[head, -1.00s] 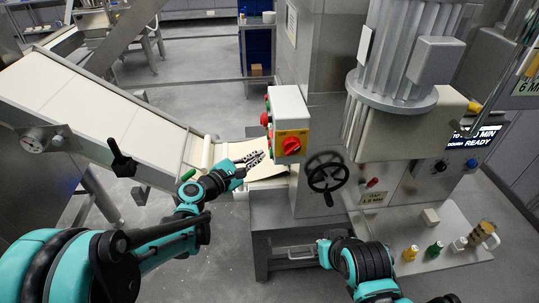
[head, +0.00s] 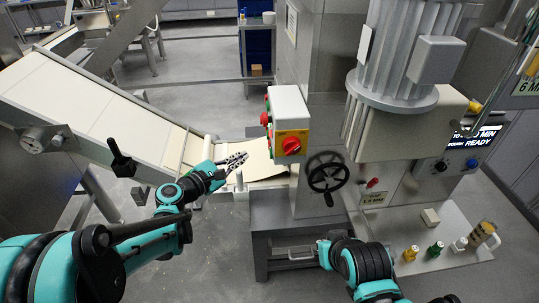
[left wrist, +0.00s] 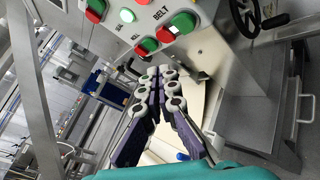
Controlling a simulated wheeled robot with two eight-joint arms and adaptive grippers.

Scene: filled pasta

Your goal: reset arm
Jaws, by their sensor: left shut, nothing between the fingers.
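My left gripper (head: 238,159) is shut and empty in the head view, held in the air over the lower end of the conveyor belt (head: 95,97). In the left wrist view its closed fingers (left wrist: 158,82) point toward the control box (left wrist: 150,25) with red and green buttons. The gripper appears apart from the box. My right arm (head: 365,265) shows at the bottom of the head view, beside the machine's base; I cannot make out its finger opening clearly.
The control box (head: 289,110) with a red knob is on the machine just right of my left gripper. Small coloured bottles (head: 435,249) stand on a steel shelf at the right. Open floor (head: 215,240) lies below the belt.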

